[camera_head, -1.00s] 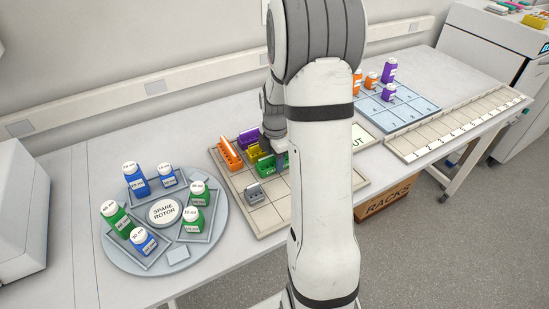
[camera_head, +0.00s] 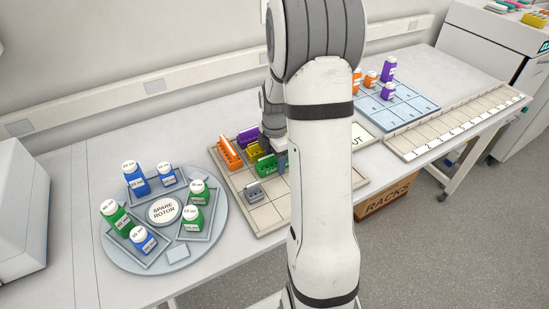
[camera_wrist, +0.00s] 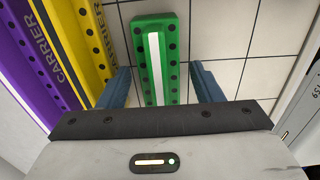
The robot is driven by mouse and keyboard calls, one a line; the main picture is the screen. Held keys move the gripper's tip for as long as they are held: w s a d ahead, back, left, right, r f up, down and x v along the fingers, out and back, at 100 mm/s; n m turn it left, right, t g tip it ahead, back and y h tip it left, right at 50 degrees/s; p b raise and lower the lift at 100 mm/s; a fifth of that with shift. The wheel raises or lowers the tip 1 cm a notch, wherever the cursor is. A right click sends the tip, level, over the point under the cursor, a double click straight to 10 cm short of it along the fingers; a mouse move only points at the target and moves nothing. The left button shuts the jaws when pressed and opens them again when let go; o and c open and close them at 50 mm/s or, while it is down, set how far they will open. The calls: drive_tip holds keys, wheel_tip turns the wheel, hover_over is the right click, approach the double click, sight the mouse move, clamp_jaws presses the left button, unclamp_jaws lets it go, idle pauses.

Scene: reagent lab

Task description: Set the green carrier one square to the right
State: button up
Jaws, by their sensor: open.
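The green carrier (camera_head: 265,165) stands on the beige gridded board (camera_head: 262,218), in front of the yellow carrier. In the wrist view the green carrier (camera_wrist: 158,60) shows from above, with a white stripe and dark holes along its top. My gripper (camera_wrist: 160,85) is open, with one blue finger on each side of the green carrier and a visible gap on both sides. In the head view my arm hides part of the board and most of the gripper. I cannot tell the exact height of the fingertips.
A yellow carrier (camera_wrist: 88,40) and a purple carrier (camera_wrist: 35,60) lie left of the green one in the wrist view. Empty squares (camera_wrist: 240,50) lie to the right.

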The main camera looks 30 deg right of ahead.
wheel_tip(320, 180, up, 12)
drive_tip(key=shift+f+b, duration=0.2)
drive_tip(key=shift+b, duration=0.2)
drive_tip(key=s+a+r+m+t, duration=0.1)
drive_tip(key=s+a+r+m, duration=0.1)
drive_tip(key=s+a+m, duration=0.5)
drive_tip(key=s+a+r+m+t, duration=0.2)
drive_tip(key=s+a+m, duration=0.5)
drive_tip(key=s+m, duration=0.4)
drive_tip(key=shift+s, duration=0.65)
drive_tip(key=shift+r, duration=0.1)
